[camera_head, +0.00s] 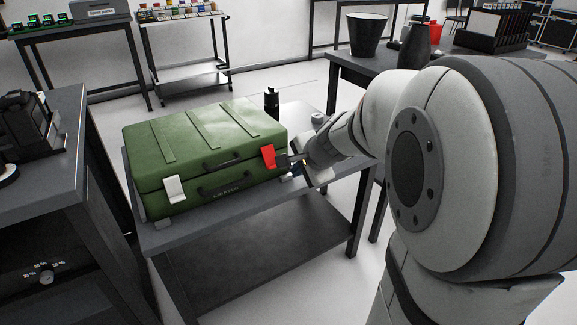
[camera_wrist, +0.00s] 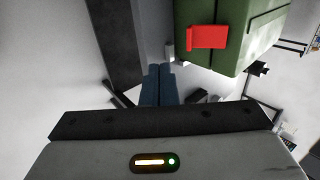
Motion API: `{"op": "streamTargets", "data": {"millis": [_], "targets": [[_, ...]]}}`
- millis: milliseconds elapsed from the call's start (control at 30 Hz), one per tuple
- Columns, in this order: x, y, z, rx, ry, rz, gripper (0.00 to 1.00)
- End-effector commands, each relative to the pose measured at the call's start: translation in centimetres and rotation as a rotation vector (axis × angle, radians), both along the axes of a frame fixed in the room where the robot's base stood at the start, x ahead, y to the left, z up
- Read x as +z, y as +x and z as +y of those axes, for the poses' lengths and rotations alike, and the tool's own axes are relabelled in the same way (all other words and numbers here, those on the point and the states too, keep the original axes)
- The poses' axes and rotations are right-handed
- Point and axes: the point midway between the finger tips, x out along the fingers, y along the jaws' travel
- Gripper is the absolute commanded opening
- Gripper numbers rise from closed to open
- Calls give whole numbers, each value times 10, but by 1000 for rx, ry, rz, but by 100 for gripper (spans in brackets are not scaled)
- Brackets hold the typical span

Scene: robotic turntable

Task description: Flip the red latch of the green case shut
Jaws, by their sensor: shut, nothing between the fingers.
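The green case (camera_head: 208,150) lies closed on a grey table. Its red latch (camera_head: 268,157) is on the front face at the right end, next to my gripper (camera_head: 290,160). A white latch (camera_head: 174,189) sits on the front at the left end. In the wrist view the red latch (camera_wrist: 206,37) shows as a red plate on the green case (camera_wrist: 240,45), up and right of my gripper (camera_wrist: 159,72). My gripper's fingers are together and empty. I cannot tell from the head view whether the fingertips touch the latch.
The grey table (camera_head: 165,238) holds the case, with a black upright part (camera_head: 271,100) behind it. A dark table (camera_head: 350,68) with a black bucket (camera_head: 367,34) stands behind my arm. A dark bench (camera_head: 50,170) stands at the left. Open floor lies behind the case.

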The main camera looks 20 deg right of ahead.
Motion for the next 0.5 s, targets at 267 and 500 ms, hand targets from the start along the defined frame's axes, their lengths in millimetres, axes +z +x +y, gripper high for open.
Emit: {"op": "streamTargets", "data": {"millis": [267, 500], "targets": [[9, -12, -3, 0, 1, 2, 0], [8, -12, -2, 2, 0, 2, 0]]}}
